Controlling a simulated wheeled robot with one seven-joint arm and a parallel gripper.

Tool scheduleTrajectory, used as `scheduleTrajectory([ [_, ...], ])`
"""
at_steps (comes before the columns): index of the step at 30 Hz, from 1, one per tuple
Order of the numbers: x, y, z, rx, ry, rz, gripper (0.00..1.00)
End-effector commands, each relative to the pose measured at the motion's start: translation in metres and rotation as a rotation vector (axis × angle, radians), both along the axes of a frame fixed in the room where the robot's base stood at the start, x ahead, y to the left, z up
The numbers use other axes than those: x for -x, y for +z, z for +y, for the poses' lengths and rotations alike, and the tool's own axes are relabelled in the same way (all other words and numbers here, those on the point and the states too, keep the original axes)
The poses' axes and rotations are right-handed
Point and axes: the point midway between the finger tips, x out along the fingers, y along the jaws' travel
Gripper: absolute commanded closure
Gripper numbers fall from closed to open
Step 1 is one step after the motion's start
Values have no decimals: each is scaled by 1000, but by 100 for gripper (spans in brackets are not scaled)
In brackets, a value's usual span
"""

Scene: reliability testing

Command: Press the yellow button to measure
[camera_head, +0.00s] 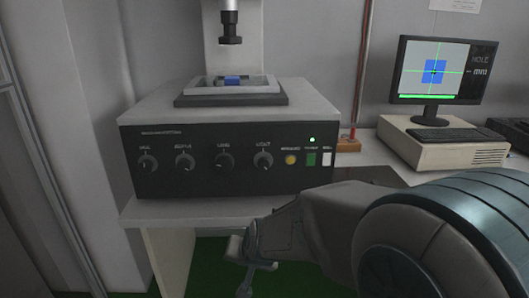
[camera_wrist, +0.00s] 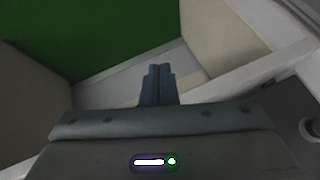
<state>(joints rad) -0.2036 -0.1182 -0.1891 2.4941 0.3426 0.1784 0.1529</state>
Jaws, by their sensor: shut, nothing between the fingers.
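A yellow button (camera_head: 290,159) sits on the dark front panel of the measuring machine (camera_head: 160,172), right of several round knobs and left of a green switch (camera_head: 311,159). My gripper (camera_head: 250,282) is low in front of the table, below and left of the button and apart from it. In the wrist view its fingers (camera_wrist: 158,86) are together with nothing between them. The wrist view does not show the yellow button.
A blue piece (camera_head: 232,79) lies on the machine's stage under a lens (camera_head: 231,40). A monitor (camera_head: 443,70) on a beige computer (camera_head: 450,152) stands right. A small wooden block with a red-topped peg (camera_head: 350,141) sits beside the machine. The white table edge (camera_head: 175,216) runs below the panel.

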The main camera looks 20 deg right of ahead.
Motion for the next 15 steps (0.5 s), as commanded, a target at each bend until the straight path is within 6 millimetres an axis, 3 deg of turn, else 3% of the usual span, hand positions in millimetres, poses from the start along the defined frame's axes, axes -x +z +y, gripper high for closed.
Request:
scheduleTrajectory([
  [3,-35,12,-14,-24,-178,-124,100],
  [7,-63,25,-42,-12,-385,-276,100],
  [11,-79,43,-76,42,-580,-442,100],
  [15,-82,71,-111,142,-761,-639,100],
])
